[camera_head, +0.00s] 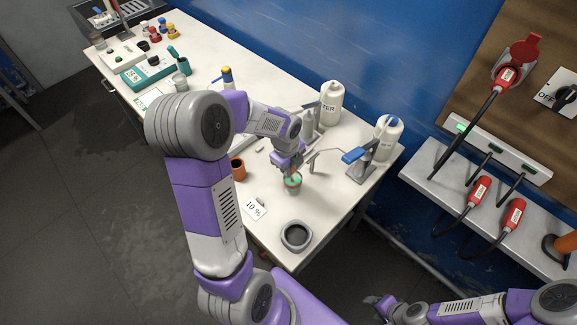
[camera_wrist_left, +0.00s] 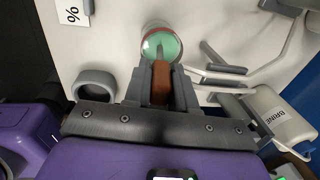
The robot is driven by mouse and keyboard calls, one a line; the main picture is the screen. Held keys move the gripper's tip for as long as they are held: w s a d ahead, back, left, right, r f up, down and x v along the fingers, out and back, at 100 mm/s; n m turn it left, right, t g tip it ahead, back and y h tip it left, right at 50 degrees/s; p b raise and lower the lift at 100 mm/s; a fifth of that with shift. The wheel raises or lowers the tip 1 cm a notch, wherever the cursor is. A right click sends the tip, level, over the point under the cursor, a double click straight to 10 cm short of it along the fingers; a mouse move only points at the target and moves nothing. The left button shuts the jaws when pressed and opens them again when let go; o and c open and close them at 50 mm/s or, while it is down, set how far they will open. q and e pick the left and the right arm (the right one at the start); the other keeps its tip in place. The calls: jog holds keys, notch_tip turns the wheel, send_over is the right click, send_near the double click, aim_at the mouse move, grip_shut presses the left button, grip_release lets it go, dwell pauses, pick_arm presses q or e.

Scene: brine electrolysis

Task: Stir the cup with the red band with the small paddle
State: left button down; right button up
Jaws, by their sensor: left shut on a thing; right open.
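The cup with the red band (camera_head: 292,187) stands on the white bench and holds a pale green liquid; it also shows in the left wrist view (camera_wrist_left: 146,46). My left gripper (camera_head: 289,167) is right above the cup, shut on the brown handle of the small paddle (camera_wrist_left: 161,88). The handle lies between the two fingers in the left wrist view. The paddle's lower end points at the cup's mouth; how deep it reaches is hard to tell. My right gripper (camera_head: 382,306) is open and empty, low in the head view, away from the bench.
A grey round dish (camera_head: 296,236) and a "10 %" card (camera_head: 255,207) lie near the cup. A brown cup (camera_head: 238,169) stands to its left. A stand with a blue lever (camera_head: 362,160) and white bottles (camera_head: 331,103) are behind and right.

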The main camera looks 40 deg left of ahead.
dwell(0.3)
pick_arm(q)
notch_tip(320, 180, up, 11)
jog(key=p, duration=0.9)
jog(key=shift+r, duration=0.1)
dwell(0.4)
